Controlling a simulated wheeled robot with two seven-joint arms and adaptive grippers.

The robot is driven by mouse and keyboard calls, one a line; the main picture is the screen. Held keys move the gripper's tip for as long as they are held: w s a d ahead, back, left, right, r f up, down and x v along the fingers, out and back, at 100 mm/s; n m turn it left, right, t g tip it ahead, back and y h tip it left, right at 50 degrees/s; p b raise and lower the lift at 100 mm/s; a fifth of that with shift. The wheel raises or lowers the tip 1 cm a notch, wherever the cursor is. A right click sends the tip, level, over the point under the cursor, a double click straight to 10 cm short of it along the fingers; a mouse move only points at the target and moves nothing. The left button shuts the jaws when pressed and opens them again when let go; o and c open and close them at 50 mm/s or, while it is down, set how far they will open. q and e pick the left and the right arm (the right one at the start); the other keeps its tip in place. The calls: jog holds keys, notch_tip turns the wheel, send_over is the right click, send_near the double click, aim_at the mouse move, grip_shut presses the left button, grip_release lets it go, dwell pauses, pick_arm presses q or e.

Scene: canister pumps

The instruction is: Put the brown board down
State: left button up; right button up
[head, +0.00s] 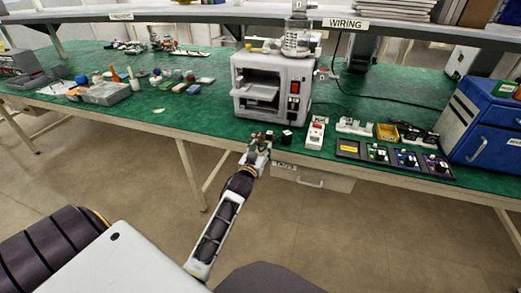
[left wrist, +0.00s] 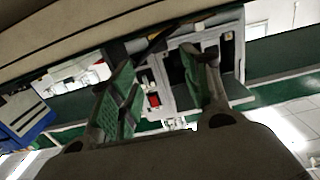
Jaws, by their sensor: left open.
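My left gripper (head: 261,143) is at the front edge of the green bench, below the white machine. Its two fingers also show in the left wrist view (left wrist: 160,85), spread apart, with no board clearly visible between them. A small dark brownish thing (head: 268,134) shows at the fingertips in the head view; I cannot tell whether it is the brown board or part of the gripper. A dark tray (head: 392,164) to the right holds a green board (head: 378,152), a blue board (head: 407,158) and a purple board (head: 437,164). My right gripper is out of view.
The white machine (head: 244,101) stands behind the gripper. A black cube (head: 287,137) and a white switch box (head: 316,133) are to its right. A blue drawer cabinet (head: 490,130) stands at the far right. Bare green bench lies left of the machine's front.

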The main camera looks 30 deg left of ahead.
pick_arm(q)
jog(key=shift+s, duration=0.2)
dwell(0.5)
jog(key=s+d+f+m+g+h, duration=0.1)
jog(key=s+d+f+g, duration=0.2)
jog(key=f, duration=0.7)
jog(key=s+d+f+m+g+h, duration=0.1)
jog(key=s+d+f+g, duration=0.2)
jog(key=f, duration=0.8)
jog(key=s+d+f+m+g+h, duration=0.1)
jog(key=s+d+f, duration=0.3)
jog(key=f, duration=0.6)
jog(key=s+d+f+m+g, duration=0.1)
jog(key=s+f+g, duration=0.2)
jog(key=s+f, duration=0.7)
jog(key=s+d+f+m+g+h, duration=0.1)
jog(key=s+f+g, duration=0.3)
jog(key=s+f, duration=0.6)
jog(key=s+d, duration=0.1)
jog(key=s, duration=0.5)
jog(key=shift+s+d+f+g, duration=0.15)
jog(key=shift+d+f+g, duration=0.05)
jog(key=shift+d+g, duration=0.1)
jog(key=shift+o, duration=0.3)
